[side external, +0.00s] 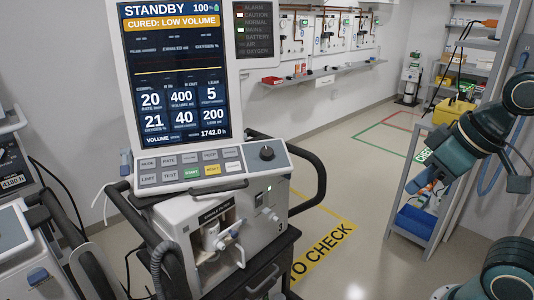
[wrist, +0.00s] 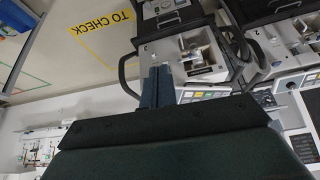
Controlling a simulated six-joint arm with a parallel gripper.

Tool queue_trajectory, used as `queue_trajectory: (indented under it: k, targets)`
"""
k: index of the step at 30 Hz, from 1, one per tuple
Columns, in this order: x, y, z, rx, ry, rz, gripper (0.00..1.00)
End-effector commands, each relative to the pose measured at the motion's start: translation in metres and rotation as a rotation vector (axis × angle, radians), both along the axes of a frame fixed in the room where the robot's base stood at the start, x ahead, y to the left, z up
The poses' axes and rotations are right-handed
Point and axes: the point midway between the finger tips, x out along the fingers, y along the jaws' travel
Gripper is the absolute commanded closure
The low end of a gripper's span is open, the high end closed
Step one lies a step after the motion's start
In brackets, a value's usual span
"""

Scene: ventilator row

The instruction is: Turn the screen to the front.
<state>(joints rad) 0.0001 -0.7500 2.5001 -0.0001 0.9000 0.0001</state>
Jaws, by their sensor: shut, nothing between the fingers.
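The screen (side external: 173,75) stands upright on the ventilator and reads STANDBY, with an orange low volume banner. It faces mostly toward the side camera and looks angled away from the body's front face. The key panel (side external: 212,168) with a knob lies below it. The ventilator body (side external: 232,225) also shows upside down in the wrist view (wrist: 178,60). My gripper (side external: 414,186) is at the right, well apart from the screen. In the wrist view its fingers (wrist: 157,88) are together and empty, pointing toward the ventilator. The gripper's dark housing hides the screen there.
Black bumper rails (side external: 312,180) curve around the ventilator's sides. Another ventilator (side external: 20,235) stands close at the left. A grey shelf rack (side external: 408,205) with a blue bin (side external: 415,222) is near my arm. Floor between ventilator and rack is clear, with yellow TO CHECK marking (side external: 322,252).

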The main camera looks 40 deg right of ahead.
Motion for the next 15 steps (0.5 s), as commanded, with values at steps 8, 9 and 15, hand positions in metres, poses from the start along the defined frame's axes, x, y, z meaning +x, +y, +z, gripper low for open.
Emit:
queue_trajectory:
  k: [8, 9, 15]
  targets:
    - [0.001, 0.000, 0.001, -0.003, 0.001, 0.003, 0.80]
    - [0.003, 0.000, 0.002, -0.005, 0.001, 0.007, 0.80]
    - [0.019, -0.001, 0.016, -0.034, 0.018, 0.047, 0.80]
